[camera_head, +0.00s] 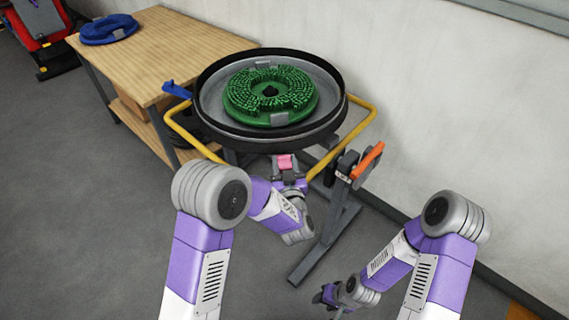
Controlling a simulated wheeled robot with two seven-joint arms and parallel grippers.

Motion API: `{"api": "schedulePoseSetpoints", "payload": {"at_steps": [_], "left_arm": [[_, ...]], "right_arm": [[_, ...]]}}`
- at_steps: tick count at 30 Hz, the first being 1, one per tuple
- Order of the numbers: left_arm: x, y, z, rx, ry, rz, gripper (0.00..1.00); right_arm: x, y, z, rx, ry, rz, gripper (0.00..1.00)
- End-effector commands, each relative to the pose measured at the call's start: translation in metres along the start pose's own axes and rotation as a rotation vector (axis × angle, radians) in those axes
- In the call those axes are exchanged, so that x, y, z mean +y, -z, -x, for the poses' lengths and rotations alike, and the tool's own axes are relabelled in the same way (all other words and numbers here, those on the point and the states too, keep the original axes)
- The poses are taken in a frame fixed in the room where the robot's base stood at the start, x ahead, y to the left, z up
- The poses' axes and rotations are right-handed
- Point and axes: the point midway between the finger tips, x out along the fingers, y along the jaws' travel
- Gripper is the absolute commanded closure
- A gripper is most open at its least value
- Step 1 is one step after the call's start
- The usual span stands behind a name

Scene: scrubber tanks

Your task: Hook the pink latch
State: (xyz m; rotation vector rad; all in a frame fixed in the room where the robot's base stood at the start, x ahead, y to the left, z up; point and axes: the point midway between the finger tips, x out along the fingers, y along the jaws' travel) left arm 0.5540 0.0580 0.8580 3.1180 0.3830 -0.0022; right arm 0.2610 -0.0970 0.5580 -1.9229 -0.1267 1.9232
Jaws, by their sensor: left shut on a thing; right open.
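The pink latch (284,162) is at the front of the round grey and black tank (222,128), just under its rim. My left gripper (287,174) is at the latch and shut on it; the fingers are small in view and the latch's lower part is partly hidden. I cannot tell whether the latch is hooked. My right gripper (325,296) is low at the bottom middle, open, above the floor and well away from the latch.
A green brush disc (270,92) lies in the tank. Yellow bars (350,120) flank it, with an orange handle (368,160) at right and a blue lever (177,89) at left. A wooden table (165,45) holds a blue disc (108,29). Floor at left is clear.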

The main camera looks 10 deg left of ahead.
Motion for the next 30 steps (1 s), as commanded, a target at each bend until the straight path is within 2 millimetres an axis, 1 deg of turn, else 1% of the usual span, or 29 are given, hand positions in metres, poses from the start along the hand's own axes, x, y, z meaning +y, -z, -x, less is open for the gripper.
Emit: {"api": "schedulePoseSetpoints", "payload": {"at_steps": [5, 8, 14, 18, 24, 27, 30], "left_arm": [[0.000, 0.005, -0.001, -0.035, 0.000, 0.000, 1.00], [0.000, 0.009, -0.003, -0.073, 0.000, 0.000, 1.00], [-0.001, 0.019, -0.010, -0.187, 0.002, 0.000, 1.00], [-0.001, 0.026, -0.015, -0.281, 0.002, 0.000, 1.00], [0.000, 0.031, -0.024, -0.407, 0.001, 0.000, 1.00], [0.000, 0.032, -0.028, -0.462, 0.001, 0.001, 1.00], [0.000, 0.031, -0.030, -0.505, 0.000, 0.000, 1.00]], "right_arm": [[-0.004, -0.001, 0.011, 0.000, 0.000, 0.000, 0.55], [-0.008, -0.001, 0.022, 0.000, 0.000, 0.000, 0.55], [-0.020, -0.002, 0.053, 0.000, 0.000, 0.000, 0.55], [-0.029, -0.003, 0.078, 0.000, 0.000, 0.000, 0.55], [-0.042, -0.005, 0.112, 0.000, 0.000, 0.000, 0.55], [-0.046, -0.005, 0.123, 0.000, 0.000, 0.000, 0.55], [-0.049, -0.006, 0.130, 0.000, 0.000, 0.000, 0.55]]}}
